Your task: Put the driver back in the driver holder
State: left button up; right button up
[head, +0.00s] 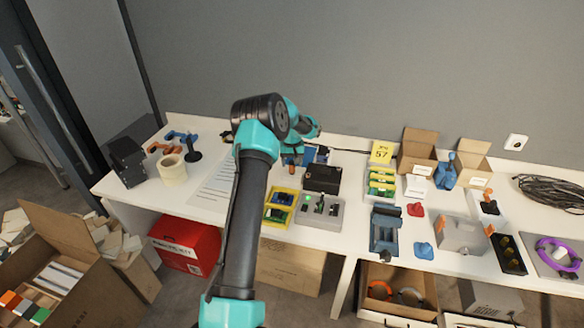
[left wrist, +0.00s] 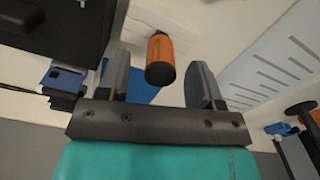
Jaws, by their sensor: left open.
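My left gripper (left wrist: 160,72) is open in the left wrist view, with one finger on each side of a driver's orange handle (left wrist: 160,56). The black end of the handle points toward my palm, and clear gaps show between handle and fingers. A blue piece (left wrist: 143,93) shows beside the handle; I cannot tell if it is the driver holder. In the head view my left gripper (head: 294,148) is over the back middle of the table, mostly hidden by its own arm. A blue item (head: 320,154) shows just right of it. My right gripper is not in view.
A black box (head: 322,178), a grey switch box (head: 320,211) and a yellow tray (head: 281,207) stand close to my left gripper. A white sheet (head: 215,183) and a tape roll (head: 172,170) lie to the left. The right half of the table (head: 347,205) is crowded with parts and cartons.

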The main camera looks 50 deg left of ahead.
pick_arm(q)
notch_tip(320, 180, up, 14)
jog(key=shift+r, duration=0.15)
dwell(0.9)
